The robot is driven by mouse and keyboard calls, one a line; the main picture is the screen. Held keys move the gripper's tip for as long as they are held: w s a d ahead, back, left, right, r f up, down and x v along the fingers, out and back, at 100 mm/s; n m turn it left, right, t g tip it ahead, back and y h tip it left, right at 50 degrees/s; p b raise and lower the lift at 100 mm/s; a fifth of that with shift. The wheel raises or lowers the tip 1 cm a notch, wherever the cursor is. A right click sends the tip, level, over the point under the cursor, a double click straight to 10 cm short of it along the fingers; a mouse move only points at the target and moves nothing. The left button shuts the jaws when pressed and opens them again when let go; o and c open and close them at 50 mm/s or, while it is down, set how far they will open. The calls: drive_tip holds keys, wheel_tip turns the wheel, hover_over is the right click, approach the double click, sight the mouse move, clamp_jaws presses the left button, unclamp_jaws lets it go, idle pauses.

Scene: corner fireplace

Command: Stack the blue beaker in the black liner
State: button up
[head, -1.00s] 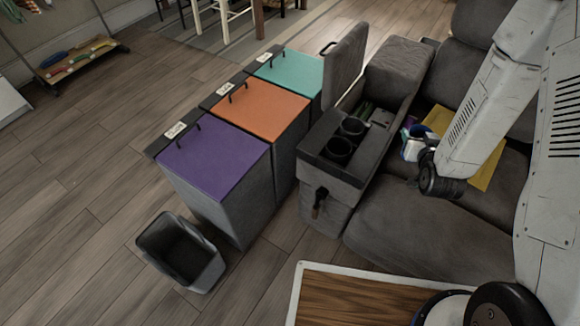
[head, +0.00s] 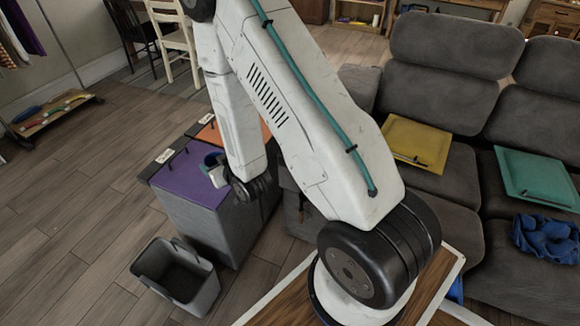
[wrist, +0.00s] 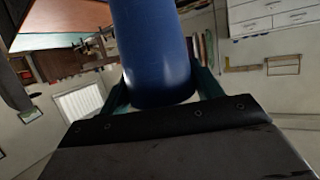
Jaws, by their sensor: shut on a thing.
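The blue beaker (wrist: 155,45) is held between the teal fingers of my gripper (wrist: 160,88) in the wrist view. Its rounded, closed-looking end is close to the wrist, and its far end runs out of the top of the picture. In the head view my gripper (head: 212,163) is in front of the purple bin lid, at the left of my arm. The beaker is mostly hidden there. No black liner can be made out now; my arm covers most of the sofa console (head: 296,212), whose dark round wells showed earlier.
Purple-lidded (head: 190,185) and orange-lidded (head: 210,134) bins stand left of the console. An open grey bin (head: 206,290) is on the floor before them. The sofa holds a yellow tray (head: 405,135), a teal tray (head: 540,172) and a blue cloth (head: 548,240).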

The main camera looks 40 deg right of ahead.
drive_tip(key=d+m+h, duration=0.1)
drive_tip(key=d+m, duration=0.1)
drive_tip(key=d, duration=1.8)
drive_tip(key=shift+w+d+h, duration=0.25)
drive_tip(key=shift+h, duration=0.15)
drive_tip(key=shift+m+h, duration=0.4)
drive_tip(key=shift+h, duration=0.3)
drive_tip(key=s+d, duration=0.2)
drive_tip(key=d, duration=0.3)
drive_tip(key=s+d, duration=0.2)
drive_tip(key=d, duration=0.3)
drive_tip(key=s+d, duration=0.2)
drive_tip(key=d, duration=0.3)
drive_tip(key=shift+s+d, duration=0.2)
drive_tip(key=shift+s, duration=0.1)
drive_tip(key=f, duration=1)
drive_tip(key=shift+s+d, duration=0.25)
drive_tip(key=shift+d, duration=0.1)
drive_tip(key=o, duration=1)
drive_tip(key=shift+c, duration=0.2)
drive_tip(key=shift+s, duration=0.1)
